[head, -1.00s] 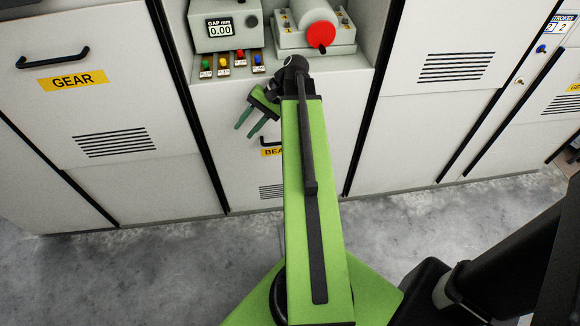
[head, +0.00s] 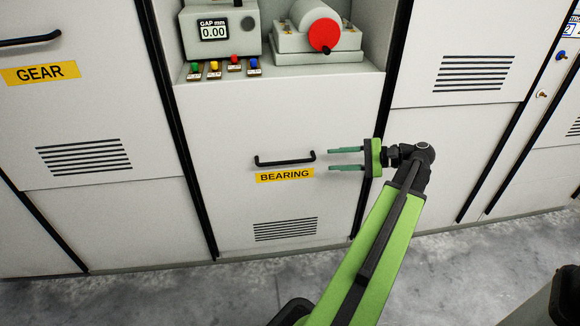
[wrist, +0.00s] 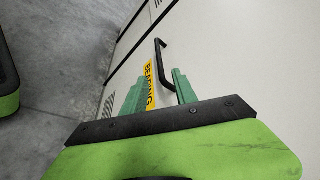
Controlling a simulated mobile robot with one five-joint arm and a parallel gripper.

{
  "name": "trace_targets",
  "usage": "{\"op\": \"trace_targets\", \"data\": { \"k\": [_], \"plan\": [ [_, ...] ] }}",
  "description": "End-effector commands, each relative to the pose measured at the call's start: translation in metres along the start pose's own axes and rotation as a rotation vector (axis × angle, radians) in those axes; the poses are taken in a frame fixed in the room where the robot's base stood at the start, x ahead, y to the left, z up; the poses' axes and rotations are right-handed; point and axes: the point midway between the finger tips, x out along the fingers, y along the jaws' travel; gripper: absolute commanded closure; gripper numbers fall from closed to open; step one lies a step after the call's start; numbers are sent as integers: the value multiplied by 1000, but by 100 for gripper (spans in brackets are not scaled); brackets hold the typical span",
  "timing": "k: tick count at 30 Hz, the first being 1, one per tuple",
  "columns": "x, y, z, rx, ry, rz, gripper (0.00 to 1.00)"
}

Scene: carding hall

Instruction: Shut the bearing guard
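The bearing guard (head: 230,130) is a pale panel under the control shelf, with a black bar handle (head: 285,160) and a yellow BEARING label (head: 285,175). It looks flush with the panels beside it, and I see no clear gap at its edges. My gripper (head: 330,160) is open and empty just right of the handle, its two green fingers pointing left towards the handle's right end. It appears apart from the handle. In the wrist view, the handle (wrist: 160,58) and label (wrist: 149,85) lie beyond the open fingers (wrist: 155,82), which partly cover the label.
Above the guard, a shelf holds a gap gauge (head: 213,32) reading 0.00, several coloured buttons (head: 225,68) and a roller with a red disc (head: 325,35). A GEAR panel (head: 90,110) stands left and a vented panel (head: 450,70) right. The concrete floor (head: 230,290) in front is clear.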

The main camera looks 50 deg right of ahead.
Motion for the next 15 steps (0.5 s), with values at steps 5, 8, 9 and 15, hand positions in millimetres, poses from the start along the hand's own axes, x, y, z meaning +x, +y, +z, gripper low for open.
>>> {"op": "trace_targets", "data": {
  "k": [5,8,9,15],
  "plan": [
    [49,4,0,-2,-3,3,66],
    [74,4,0,-2,-2,3,66],
    [84,4,0,-1,-3,4,66],
    [125,3,0,-2,-2,3,66]
  ]
}}
